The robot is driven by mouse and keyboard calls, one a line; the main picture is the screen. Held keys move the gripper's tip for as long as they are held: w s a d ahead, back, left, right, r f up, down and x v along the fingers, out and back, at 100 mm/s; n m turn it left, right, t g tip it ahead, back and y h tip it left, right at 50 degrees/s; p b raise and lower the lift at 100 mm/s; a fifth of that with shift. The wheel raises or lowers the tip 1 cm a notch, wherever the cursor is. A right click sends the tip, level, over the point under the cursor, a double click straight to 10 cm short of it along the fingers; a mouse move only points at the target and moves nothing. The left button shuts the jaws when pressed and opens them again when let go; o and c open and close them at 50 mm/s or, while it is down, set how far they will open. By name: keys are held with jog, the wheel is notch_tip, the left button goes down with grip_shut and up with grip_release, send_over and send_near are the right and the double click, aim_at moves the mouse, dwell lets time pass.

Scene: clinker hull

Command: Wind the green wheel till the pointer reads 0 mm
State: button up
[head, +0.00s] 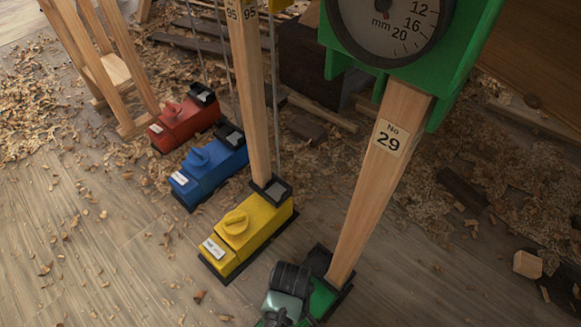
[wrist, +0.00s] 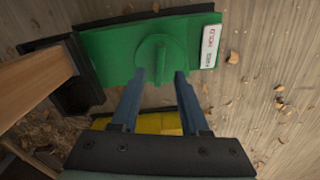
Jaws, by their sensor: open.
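The green wheel (wrist: 158,52) is a round disc with a raised bar across it, on top of a green base box (wrist: 105,55) in the wrist view. My gripper (wrist: 160,76) is open, its two fingertips on either side of the near end of the bar, with a gap on each side. I cannot tell how deep they reach. In the head view my gripper's body (head: 288,292) covers the wheel, and only part of the green base (head: 322,300) shows. The green-framed dial (head: 393,22) is cut off at the top. Its marks 12, 16, 20 and "mm" show; the pointer is not visible.
A wooden post (head: 375,180) marked "No 29" rises from the green base. Yellow (head: 250,232), blue (head: 208,168) and red (head: 185,122) boxes with similar knobs stand to the left. Wood shavings litter the floor; the front left floor is mostly clear.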

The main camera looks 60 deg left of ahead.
jog(key=shift+f+b, duration=0.7)
jog(key=shift+f, duration=0.75)
grip_shut()
